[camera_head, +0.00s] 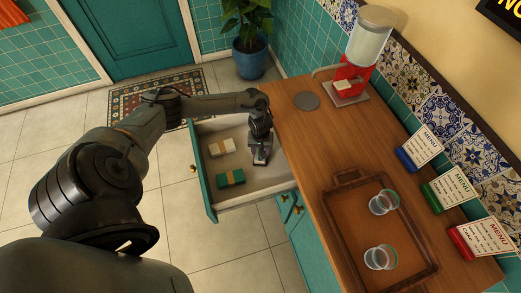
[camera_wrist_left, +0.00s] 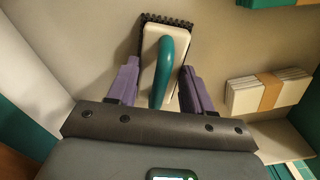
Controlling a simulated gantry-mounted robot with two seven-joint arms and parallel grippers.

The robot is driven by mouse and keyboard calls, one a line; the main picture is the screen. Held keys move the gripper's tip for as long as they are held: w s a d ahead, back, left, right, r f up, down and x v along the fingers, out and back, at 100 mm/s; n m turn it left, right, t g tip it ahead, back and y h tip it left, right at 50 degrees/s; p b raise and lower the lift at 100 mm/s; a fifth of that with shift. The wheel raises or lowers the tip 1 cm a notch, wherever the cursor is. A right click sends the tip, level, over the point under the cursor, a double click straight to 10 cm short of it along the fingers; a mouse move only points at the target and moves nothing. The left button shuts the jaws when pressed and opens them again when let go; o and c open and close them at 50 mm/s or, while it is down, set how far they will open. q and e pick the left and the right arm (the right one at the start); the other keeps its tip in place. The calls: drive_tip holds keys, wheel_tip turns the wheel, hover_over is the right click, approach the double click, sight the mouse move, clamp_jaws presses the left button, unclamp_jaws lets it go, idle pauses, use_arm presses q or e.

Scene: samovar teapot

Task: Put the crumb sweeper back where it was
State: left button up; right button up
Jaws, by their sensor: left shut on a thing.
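The crumb sweeper (camera_wrist_left: 152,45) has a white body, a green handle and dark bristles along its far end. It shows between the purple fingers of my left gripper (camera_wrist_left: 159,70) in the left wrist view. My left gripper is shut on it, on the green handle. In the head view my left gripper (camera_head: 260,150) reaches down into the open drawer (camera_head: 268,187), near the side by the counter. The sweeper is low in the drawer; whether it touches the drawer floor I cannot tell. My right gripper is not in view.
In the drawer lie a white banded stack (camera_head: 221,147) and a green banded stack (camera_head: 231,178), to the left of the gripper.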

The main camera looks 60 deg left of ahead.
use_arm(q)
drive_tip(key=o, duration=1.2)
drive_tip(key=shift+a, duration=0.1)
drive_tip(key=shift+r, duration=0.25)
wheel_tip(320, 180, up, 12)
drive_tip(key=p, duration=0.4)
drive_tip(key=shift+f, duration=0.15)
drive_tip(key=shift+s, duration=0.1)
